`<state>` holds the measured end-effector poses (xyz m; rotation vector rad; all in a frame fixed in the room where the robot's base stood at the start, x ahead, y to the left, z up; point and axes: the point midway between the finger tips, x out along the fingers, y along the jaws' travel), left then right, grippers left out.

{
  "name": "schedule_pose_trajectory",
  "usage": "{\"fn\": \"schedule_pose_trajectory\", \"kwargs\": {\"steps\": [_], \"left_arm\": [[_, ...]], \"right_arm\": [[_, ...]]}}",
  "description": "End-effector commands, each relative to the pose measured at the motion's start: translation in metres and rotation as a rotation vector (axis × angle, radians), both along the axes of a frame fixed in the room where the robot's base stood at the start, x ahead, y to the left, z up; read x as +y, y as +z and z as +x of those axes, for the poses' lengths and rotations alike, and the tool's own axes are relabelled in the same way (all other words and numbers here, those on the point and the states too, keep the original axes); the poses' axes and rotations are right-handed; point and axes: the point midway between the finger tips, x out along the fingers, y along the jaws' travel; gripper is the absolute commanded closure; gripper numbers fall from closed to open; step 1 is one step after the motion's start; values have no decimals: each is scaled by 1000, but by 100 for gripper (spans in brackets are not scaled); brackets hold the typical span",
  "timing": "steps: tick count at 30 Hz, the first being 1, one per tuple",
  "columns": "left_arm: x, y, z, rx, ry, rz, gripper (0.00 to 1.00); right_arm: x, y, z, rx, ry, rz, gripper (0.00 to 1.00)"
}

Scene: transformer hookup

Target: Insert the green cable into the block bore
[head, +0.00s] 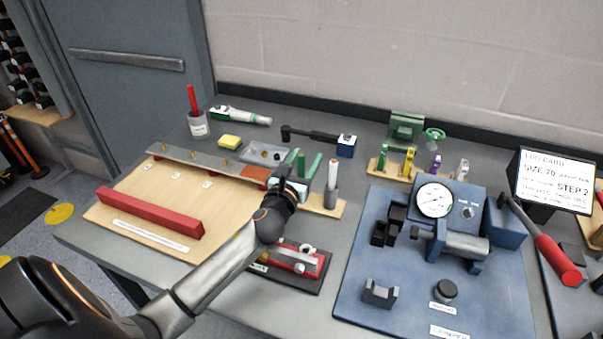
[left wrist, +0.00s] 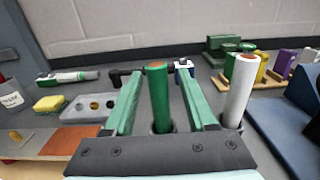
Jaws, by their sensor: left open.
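The green cable (left wrist: 158,95) stands upright in a dark cup-like holder, with a copper-coloured end on top. My left gripper (left wrist: 163,100) is open, with one green finger on each side of the cable and a visible gap to each. In the head view my left gripper (head: 302,170) is over the wooden stand strip, with its wrist hiding part of it. A white cable (left wrist: 242,88) stands in a holder just right of the fingers; it also shows in the head view (head: 333,174). I cannot tell which block has the bore. My right gripper is not in view.
A blue board (head: 355,290) at right carries a gauge (head: 434,200), black blocks (head: 388,225) and a grey cylinder. A red and silver fixture (head: 297,259) lies in front of my wrist. A red bar (head: 150,211) lies on the wooden board at left. A hammer-like tool (head: 315,136) lies behind.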

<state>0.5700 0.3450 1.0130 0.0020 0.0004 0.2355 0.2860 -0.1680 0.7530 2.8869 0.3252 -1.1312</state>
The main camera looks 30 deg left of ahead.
Motion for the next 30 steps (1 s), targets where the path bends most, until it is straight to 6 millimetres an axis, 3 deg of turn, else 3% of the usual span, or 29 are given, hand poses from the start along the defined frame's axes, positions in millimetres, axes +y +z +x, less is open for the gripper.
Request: {"fn": "schedule_pose_trajectory", "kwargs": {"steps": [9, 24, 30], "left_arm": [[1, 0, 5, 1, 0, -2, 44], [1, 0, 5, 0, 0, -1, 100], [1, 0, 5, 0, 0, -1, 100]], "right_arm": [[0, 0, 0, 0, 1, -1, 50], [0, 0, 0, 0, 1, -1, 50], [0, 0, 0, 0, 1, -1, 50]]}}
